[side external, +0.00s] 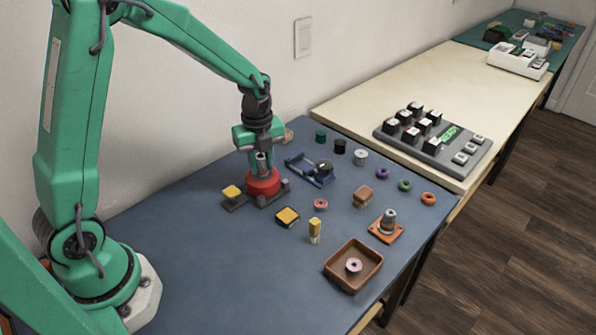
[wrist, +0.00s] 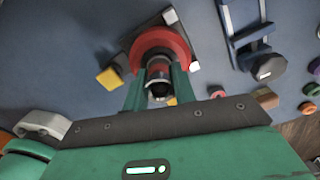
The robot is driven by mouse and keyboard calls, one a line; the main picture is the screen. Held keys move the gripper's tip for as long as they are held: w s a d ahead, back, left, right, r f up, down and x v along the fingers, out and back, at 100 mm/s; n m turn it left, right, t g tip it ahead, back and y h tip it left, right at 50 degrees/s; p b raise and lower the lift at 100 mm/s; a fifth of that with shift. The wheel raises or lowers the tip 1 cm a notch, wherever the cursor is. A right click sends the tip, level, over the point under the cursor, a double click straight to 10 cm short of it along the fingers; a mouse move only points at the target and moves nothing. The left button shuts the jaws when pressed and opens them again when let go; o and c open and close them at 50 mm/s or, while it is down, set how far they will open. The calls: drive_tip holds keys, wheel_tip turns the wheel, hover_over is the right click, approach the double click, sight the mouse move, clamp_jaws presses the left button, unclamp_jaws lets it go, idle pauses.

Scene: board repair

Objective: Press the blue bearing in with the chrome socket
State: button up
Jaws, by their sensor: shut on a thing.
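My gripper (side external: 262,160) points down over the red round housing (side external: 263,184), its fingers shut on a shiny metal cylinder (wrist: 157,70) that looks like the chrome socket. In the wrist view my gripper (wrist: 160,82) has one finger on each side of the cylinder, and the red housing (wrist: 133,50) rings its lower end. The cylinder looks upright and lined up with the housing's middle; I cannot tell how deep it reaches. The housing sits on a dark grey base (side external: 235,204). I do not see the blue bearing; the inside of the housing is hidden.
A blue frame with a dark round knob (side external: 309,170) stands right of the housing. Green (side external: 320,136), black (side external: 340,146) and silver (side external: 361,157) cylinders stand behind. Yellow blocks, coloured rings and a brown tray (side external: 335,275) lie around. The mat's front left is clear.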

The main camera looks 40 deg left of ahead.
drive_tip(key=shift+f, duration=0.35)
idle(0.8)
drive_tip(key=shift+r, duration=3.55)
drive_tip(key=shift+w+d, duration=0.1)
